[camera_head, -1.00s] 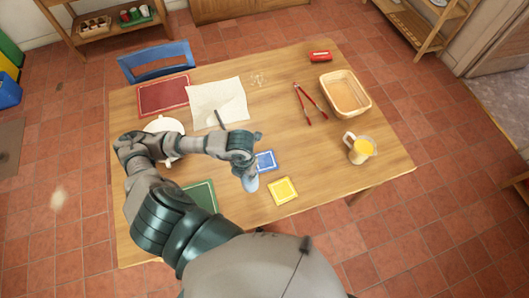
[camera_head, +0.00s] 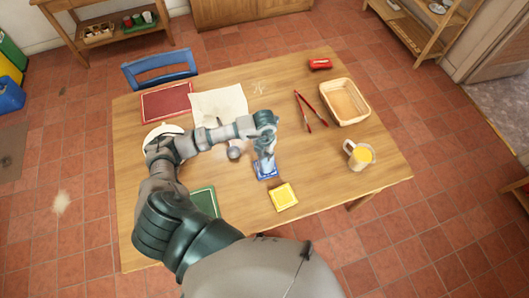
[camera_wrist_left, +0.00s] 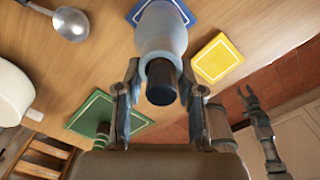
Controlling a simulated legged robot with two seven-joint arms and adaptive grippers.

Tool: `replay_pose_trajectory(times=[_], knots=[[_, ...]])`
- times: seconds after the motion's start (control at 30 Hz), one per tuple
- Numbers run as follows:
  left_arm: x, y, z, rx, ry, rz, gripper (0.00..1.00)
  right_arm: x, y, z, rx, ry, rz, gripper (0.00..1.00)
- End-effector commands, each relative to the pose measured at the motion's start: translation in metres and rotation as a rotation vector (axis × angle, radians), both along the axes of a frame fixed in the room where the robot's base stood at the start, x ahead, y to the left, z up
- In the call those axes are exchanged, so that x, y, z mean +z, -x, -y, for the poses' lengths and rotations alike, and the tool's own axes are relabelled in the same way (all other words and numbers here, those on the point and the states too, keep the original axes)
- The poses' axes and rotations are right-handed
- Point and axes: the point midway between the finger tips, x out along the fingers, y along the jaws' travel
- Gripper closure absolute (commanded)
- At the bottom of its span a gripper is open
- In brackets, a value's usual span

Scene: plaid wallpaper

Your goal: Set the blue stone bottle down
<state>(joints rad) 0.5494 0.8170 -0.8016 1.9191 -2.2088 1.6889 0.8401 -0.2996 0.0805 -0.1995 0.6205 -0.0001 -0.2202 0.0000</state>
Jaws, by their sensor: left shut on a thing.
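The blue stone bottle (camera_head: 266,164) is pale blue with a dark cap. It stands roughly upright over the blue square coaster (camera_head: 259,173); I cannot tell whether its base touches. My left gripper (camera_head: 265,150) is shut on the bottle. In the left wrist view the fingers (camera_wrist_left: 160,70) flank the bottle's upper part (camera_wrist_left: 160,35), and the blue coaster (camera_wrist_left: 183,10) shows behind its base. My right gripper (camera_wrist_left: 250,97) is at the right of the wrist view, empty, its fingers apart and away from the bottle.
A yellow coaster (camera_head: 283,197) lies just in front of the blue one, and a green one (camera_head: 204,203) to the left. A ladle (camera_head: 235,153) lies left of the bottle. A juice jug (camera_head: 358,155), red tongs (camera_head: 310,110) and a basket (camera_head: 345,101) are to the right.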

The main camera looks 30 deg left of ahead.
Motion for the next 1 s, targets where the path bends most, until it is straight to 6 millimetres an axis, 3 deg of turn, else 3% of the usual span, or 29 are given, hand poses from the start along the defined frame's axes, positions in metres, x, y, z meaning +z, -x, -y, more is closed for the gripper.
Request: replay_pose_trajectory(times=[0.27, 0.3, 0.4, 0.77, 0.87, 1.0], knots=[[-0.006, -0.001, 0.0, 0.0, 0.001, 0.003, 1.0, 0.002, 0.0, 0.0, 0.0, 0.0, 0.0, 0.54], [-0.007, 0.0, 0.0, 0.0, 0.0, 0.002, 0.6, 0.001, 0.0, 0.0, 0.0, 0.0, 0.0, 0.54], [-0.007, 0.0, 0.001, 0.0, 0.0, 0.002, 0.37, 0.001, 0.0, 0.0, 0.0, 0.0, 0.0, 0.54], [-0.002, -0.001, 0.001, 0.0, 0.001, 0.002, 0.37, 0.001, 0.0, 0.0, 0.0, -0.001, 0.0, 0.54], [0.009, -0.001, 0.0, 0.0, 0.001, 0.005, 0.37, -0.001, 0.001, 0.0, 0.0, -0.001, -0.001, 0.54], [0.039, -0.001, 0.001, -0.002, 0.002, 0.007, 0.37, -0.005, 0.001, -0.001, 0.0, -0.001, -0.001, 0.54]])
